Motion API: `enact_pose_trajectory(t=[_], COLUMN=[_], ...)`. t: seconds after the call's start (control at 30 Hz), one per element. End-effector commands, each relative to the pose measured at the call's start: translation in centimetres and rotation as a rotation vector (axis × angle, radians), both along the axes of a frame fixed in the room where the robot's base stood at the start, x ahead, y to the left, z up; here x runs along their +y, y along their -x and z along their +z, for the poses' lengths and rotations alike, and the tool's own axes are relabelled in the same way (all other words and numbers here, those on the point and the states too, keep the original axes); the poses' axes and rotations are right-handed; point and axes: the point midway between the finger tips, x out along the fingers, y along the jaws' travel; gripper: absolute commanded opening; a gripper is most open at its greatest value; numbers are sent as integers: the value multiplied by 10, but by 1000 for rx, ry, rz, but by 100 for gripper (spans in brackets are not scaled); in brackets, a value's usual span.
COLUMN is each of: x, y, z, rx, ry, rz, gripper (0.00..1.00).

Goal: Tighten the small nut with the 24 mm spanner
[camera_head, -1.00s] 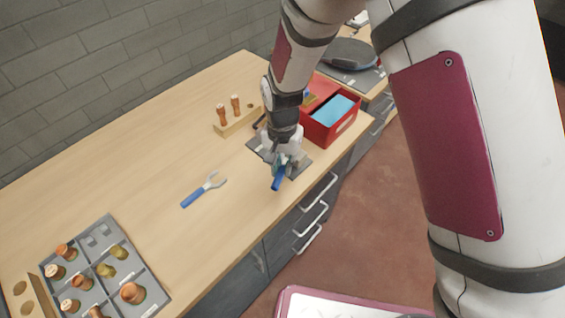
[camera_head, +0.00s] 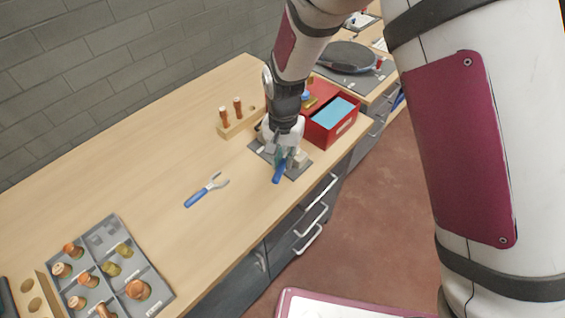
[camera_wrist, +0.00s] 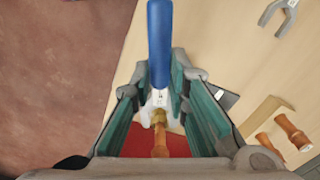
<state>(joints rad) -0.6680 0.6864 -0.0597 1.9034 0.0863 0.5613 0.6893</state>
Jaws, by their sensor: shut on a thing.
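My gripper (camera_head: 284,152) is over a dark grey plate (camera_head: 299,171) near the bench's front edge. It is shut on a blue-handled spanner (camera_head: 277,174), whose handle points toward the front edge. In the wrist view the blue handle (camera_wrist: 160,45) extends up from between the teal finger pads (camera_wrist: 163,80). A brass nut (camera_wrist: 158,118) on a copper pipe (camera_wrist: 160,146) shows between the fingers. Whether the spanner's jaw is around the nut I cannot tell. No size marking is readable. A second blue-handled spanner (camera_head: 206,190) lies on the bench to the left.
A red bin (camera_head: 332,124) with a light-blue item stands right behind my gripper. A wooden block (camera_head: 240,123) with copper pieces is behind it to the left. A grey divided tray (camera_head: 110,265) of fittings is at the front left. The bench's middle (camera_head: 140,170) is clear.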

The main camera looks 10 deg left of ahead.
Motion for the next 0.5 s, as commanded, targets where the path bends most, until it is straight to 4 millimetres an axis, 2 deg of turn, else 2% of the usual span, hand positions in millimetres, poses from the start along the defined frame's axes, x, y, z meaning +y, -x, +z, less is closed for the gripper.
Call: enact_pose_trajectory(t=[0.5], x=[0], y=[0], z=[34], rx=[-2], ry=[-1], rz=[-1], gripper=[0])
